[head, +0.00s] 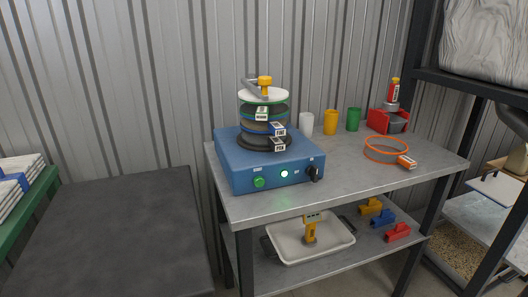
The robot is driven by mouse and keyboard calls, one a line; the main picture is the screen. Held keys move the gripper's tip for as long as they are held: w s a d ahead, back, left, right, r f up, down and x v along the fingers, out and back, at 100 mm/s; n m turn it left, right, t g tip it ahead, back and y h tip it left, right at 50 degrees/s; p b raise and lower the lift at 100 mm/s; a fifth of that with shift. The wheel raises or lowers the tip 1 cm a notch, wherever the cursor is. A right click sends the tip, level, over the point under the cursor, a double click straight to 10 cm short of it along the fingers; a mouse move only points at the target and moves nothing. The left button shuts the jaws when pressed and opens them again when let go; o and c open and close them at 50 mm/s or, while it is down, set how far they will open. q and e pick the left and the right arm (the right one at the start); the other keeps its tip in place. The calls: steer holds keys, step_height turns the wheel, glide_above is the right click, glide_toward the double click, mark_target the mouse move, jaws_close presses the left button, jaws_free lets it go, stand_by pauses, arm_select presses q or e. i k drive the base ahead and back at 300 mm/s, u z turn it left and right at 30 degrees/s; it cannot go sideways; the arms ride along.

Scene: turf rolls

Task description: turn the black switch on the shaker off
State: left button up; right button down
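The shaker (228,161) is a blue box on the grey metal table, with a stack of round sieves (264,118) on top. A white lid and a yellow knob (265,82) cap the stack. The black switch (313,173) is a knob at the right end of the shaker's front face. A white lit lamp (284,174) and a green button (260,182) sit to its left. The switch's exact setting is too small to tell. Neither of my grippers is in view.
On the table (359,181) stand white, yellow (330,122) and green cups, a red holder (388,122) and an orange ring (386,149). The shelf below holds a white tray (287,253) and coloured pieces. A dark surface (115,235) lies left. The table's front right is clear.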

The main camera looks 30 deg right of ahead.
mark_target(312, 170)
steer(key=z, duration=1)
steer(key=k, duration=0.35)
steer(key=z, duration=1.25)
steer(key=i, duration=0.75)
steer(key=u, duration=0.8)
